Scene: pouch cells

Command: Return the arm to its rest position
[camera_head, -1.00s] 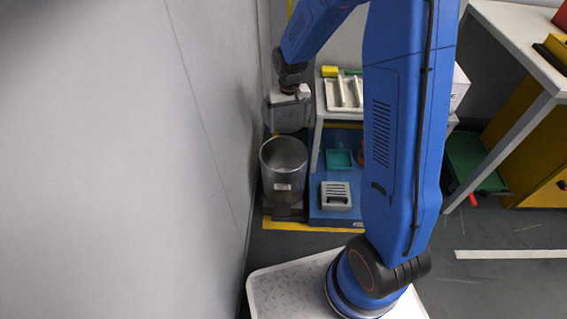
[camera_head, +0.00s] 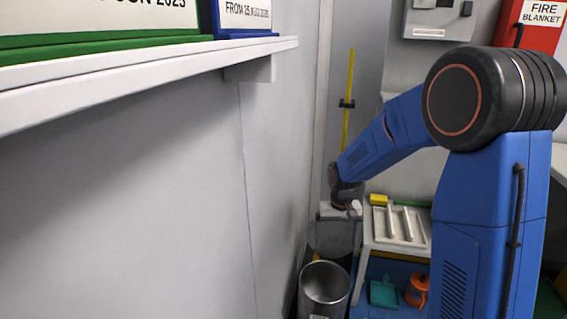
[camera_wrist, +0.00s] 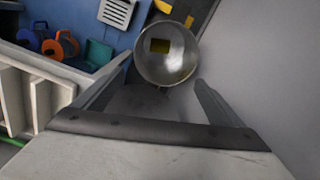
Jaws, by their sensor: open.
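My blue arm reaches out and down, with my gripper (camera_head: 335,235) beside the wall and above a round metal bin (camera_head: 325,284). In the wrist view my gripper (camera_wrist: 164,70) has its two fingers spread apart with nothing between them. The bin (camera_wrist: 165,68) shows beyond the fingertips. A yellowish patch is visible inside it; I cannot tell what it is. The fingertips are hard to make out in the head view.
A pale bench with a white slotted tray (camera_head: 402,226) and a yellow block (camera_head: 378,199) stands right of my gripper. Below it are a teal tray (camera_head: 383,293) and an orange item (camera_head: 417,290). A wall shelf (camera_head: 150,82) juts out at upper left.

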